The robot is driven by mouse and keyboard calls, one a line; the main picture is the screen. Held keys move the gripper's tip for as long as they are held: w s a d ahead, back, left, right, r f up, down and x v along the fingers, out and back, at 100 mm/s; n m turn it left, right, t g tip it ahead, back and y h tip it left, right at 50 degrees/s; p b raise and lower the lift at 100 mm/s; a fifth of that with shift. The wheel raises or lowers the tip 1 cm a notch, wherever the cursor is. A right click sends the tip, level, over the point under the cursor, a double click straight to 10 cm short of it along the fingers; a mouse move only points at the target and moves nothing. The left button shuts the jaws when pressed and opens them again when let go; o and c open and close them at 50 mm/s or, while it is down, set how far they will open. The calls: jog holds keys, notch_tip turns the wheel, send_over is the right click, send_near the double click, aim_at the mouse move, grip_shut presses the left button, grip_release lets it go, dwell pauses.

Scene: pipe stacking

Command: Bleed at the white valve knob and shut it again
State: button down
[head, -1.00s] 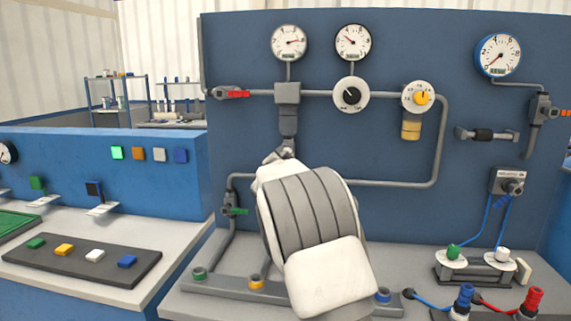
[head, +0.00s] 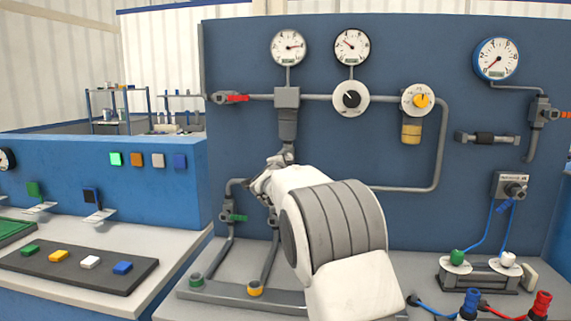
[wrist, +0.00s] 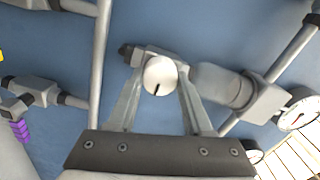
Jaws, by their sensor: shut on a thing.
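The white valve knob (wrist: 160,76) shows in the wrist view as a round face with a short black mark pointing towards my palm. It sits near the end of a grey cylinder (wrist: 220,84). My gripper (wrist: 159,84) has one finger on each side of the knob and is shut on it. In the head view my gripper (head: 276,170) is just below the grey cylinder that hangs under the pipe. The knob is hidden there by my gripper and wrist.
Above are two dial gauges (head: 289,47) (head: 352,46), a black dial (head: 350,97) and a yellow knob (head: 422,100). A green-handled valve (head: 236,217) is close to the left of my wrist. Pipes run along the blue panel (head: 400,215).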

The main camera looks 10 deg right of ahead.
jog(key=shift+c, duration=1.5)
grip_release()
jog(key=shift+s, duration=0.1)
jog(key=v, duration=1.7)
jog(key=shift+s+a+r, duration=0.1)
jog(key=shift+s+r, duration=0.05)
jog(key=shift+r, duration=0.05)
